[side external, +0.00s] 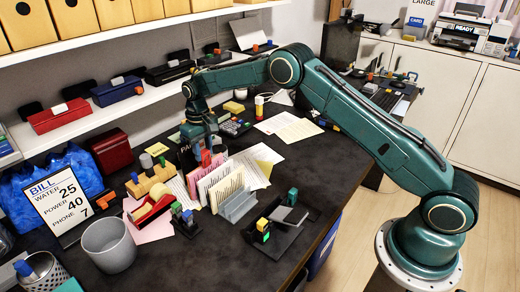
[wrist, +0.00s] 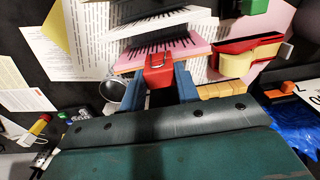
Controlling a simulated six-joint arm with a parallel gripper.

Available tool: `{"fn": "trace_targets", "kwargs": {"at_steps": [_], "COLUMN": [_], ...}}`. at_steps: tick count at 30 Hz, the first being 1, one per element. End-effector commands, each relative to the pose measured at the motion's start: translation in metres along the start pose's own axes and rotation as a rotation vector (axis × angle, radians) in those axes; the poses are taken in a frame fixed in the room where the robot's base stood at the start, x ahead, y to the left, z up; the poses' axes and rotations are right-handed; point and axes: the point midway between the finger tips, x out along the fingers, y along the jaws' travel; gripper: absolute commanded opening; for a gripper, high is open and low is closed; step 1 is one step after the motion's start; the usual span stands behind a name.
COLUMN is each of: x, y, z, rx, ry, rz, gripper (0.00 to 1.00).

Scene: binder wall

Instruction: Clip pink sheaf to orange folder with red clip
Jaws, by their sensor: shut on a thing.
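My gripper (wrist: 158,82) has blue fingers shut on a red clip (wrist: 160,66) in the wrist view. The clip overlaps the near edge of a pink sheaf (wrist: 190,46); I cannot tell whether it bites the paper. In the side view my gripper (side external: 204,150) points down at the near-wall end of the row of upright sheaves. A red-pink patch (side external: 206,159) shows there, too small to separate clip from sheaf.
A red and yellow tape dispenser (side external: 152,208) and a wooden block stand (side external: 148,182) sit close left of the sheaves. A grey bin (side external: 109,245) and a bill sign (side external: 62,205) stand farther left. Black stands (side external: 280,222) are at right. Loose papers (side external: 290,127) lie behind.

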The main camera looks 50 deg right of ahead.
Motion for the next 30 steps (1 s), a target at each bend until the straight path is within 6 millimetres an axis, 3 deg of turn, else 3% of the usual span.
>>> {"fn": "trace_targets", "kwargs": {"at_steps": [30], "x": [0.007], "y": [0.0], "z": [0.0001], "rx": [0.0], "ry": [0.0], "rz": [0.0], "gripper": [0.09]}}
